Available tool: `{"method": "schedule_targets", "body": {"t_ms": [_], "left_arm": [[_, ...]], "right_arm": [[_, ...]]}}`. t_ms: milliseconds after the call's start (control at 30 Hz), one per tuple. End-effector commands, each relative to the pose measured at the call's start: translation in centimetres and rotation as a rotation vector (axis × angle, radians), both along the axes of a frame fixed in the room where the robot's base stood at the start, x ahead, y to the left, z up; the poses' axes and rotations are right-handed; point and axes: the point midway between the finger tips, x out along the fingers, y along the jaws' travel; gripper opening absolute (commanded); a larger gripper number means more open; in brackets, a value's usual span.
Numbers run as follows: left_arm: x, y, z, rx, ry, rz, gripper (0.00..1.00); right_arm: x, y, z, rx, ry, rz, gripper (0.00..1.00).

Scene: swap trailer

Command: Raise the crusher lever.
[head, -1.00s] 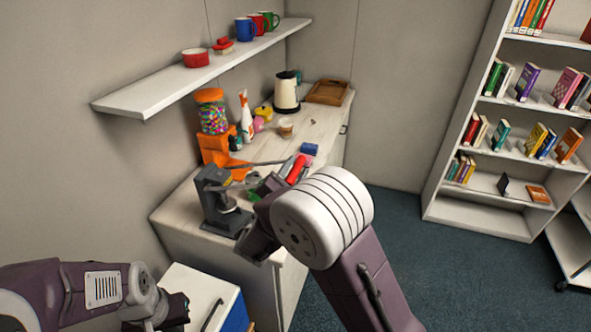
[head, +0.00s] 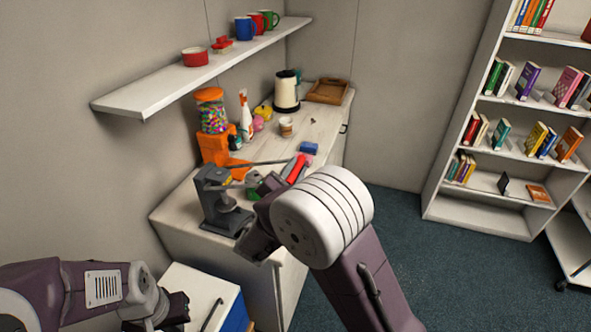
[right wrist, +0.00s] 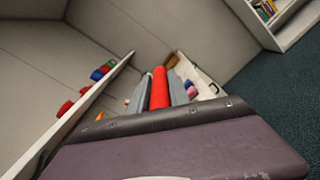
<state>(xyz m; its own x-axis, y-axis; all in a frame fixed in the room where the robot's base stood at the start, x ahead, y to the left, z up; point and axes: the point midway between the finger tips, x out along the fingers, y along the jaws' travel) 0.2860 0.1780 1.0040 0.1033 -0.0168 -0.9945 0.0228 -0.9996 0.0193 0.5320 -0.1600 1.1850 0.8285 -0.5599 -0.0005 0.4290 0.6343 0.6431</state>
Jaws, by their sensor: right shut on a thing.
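The grey can crusher (head: 215,202) stands on the near end of the white counter in the head view. Its thin grey lever (head: 262,162) runs from the crusher's top to the right, close to level. The lever's red grip (head: 297,169) is at my right gripper (head: 288,172). In the right wrist view the red grip (right wrist: 160,88) lies between the two grey fingers of my right gripper (right wrist: 159,92), which is shut on it. My left gripper (head: 168,310) is low at the left, apart from the crusher; its fingertips are unclear.
An orange candy dispenser (head: 212,130), a spray bottle (head: 246,116), a cup (head: 286,127), a kettle (head: 287,92) and a blue item (head: 309,147) stand on the counter behind the lever. A wall shelf (head: 200,68) hangs above. A bookcase (head: 480,190) stands at the right.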

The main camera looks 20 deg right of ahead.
Motion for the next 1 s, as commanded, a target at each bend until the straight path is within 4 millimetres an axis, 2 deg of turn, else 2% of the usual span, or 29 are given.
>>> {"method": "schedule_targets", "body": {"t_ms": [667,867,1000], "left_arm": [[0.0,0.0,0.2,0.0,0.0,0.0,0.0],[0.0,0.0,1.8,0.0,0.0,0.0,0.0],[0.0,0.0,4.1,0.0,0.0,0.0,0.0]], "right_arm": [[0.0,0.1,0.2,-0.007,0.002,0.001,0.0],[0.4,0.6,2.1,-0.049,0.03,0.002,0.0],[1.0,1.4,4.7,-0.117,0.075,0.001,0.0]]}}
